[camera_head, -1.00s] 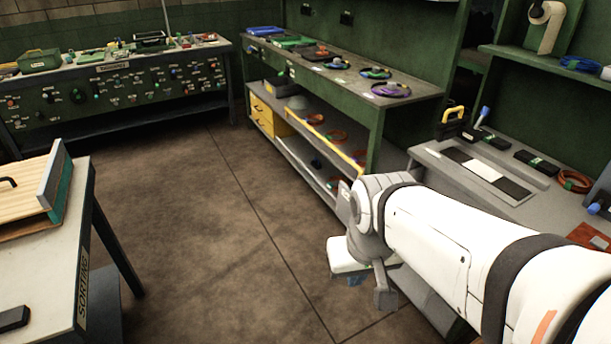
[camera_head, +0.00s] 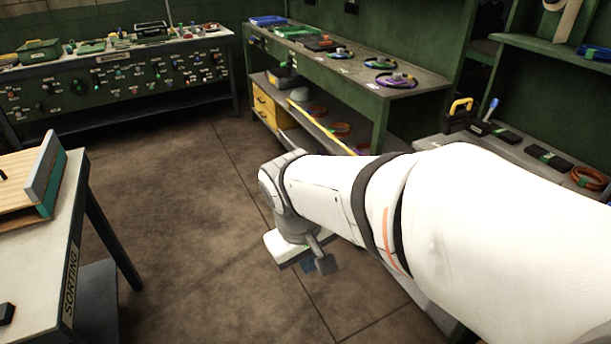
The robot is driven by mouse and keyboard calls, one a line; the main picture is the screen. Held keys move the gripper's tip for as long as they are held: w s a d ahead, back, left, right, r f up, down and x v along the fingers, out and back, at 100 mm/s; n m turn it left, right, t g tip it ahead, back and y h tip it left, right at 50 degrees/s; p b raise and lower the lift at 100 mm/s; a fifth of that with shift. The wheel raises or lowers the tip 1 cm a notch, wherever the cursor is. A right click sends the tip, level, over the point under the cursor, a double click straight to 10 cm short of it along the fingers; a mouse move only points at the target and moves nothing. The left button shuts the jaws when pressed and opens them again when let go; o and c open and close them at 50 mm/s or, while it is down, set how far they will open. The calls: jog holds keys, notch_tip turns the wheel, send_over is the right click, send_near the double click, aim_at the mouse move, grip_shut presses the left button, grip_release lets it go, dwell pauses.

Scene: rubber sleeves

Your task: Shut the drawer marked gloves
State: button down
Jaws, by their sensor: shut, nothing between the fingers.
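A yellow drawer unit (camera_head: 265,104) stands at the far left end of the lower shelf under the green bench. Its drawer fronts face left, with small dark handles. No gloves mark can be read at this size, and I cannot tell which drawer is pulled out or how far. My gripper (camera_head: 317,265) is at the end of my white arm, low over the open floor, in front of the bench and well short of the drawer unit. Its fingers look small and dark, partly seen below the wrist, shut with nothing held.
The green bench (camera_head: 420,88) carries rings and trays, with more rings on its lower shelf. A sorting table (camera_head: 50,258) stands at the left. A control-panel bench (camera_head: 120,105) is at the back. The brown floor (camera_head: 180,190) between them is clear.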

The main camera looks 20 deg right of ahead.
jog(key=w+d+f+n+g+h+b, duration=0.3)
jog(key=d+f+n+g+h+b, duration=0.15)
jog(key=d+f+b, duration=0.5)
jog(key=w+d+f+n+t+h+b, duration=0.2)
jog(key=w+d+f+n+h+b, duration=0.3)
jog(key=w+f, duration=0.45)
jog(key=w+d+f+n+t+h+b, duration=0.2)
jog(key=w+f+n+t+h+b, duration=0.1)
jog(key=w+f+n+h+b, duration=0.55)
jog(key=shift+m+y, duration=0.3)
jog(key=shift+y, duration=0.6)
jog(key=shift+w+d+f, duration=0.1)
jog(key=shift+d+f, duration=0.05)
jog(key=shift+d, duration=2.2)
jog(key=shift+w+d+f, duration=0.1)
jog(key=shift+d+f, duration=0.1)
jog(key=shift+d, duration=2.1)
jog(key=shift+w+d+f, duration=0.1)
jog(key=shift+d+f, duration=0.05)
jog(key=shift+d, duration=2.2)
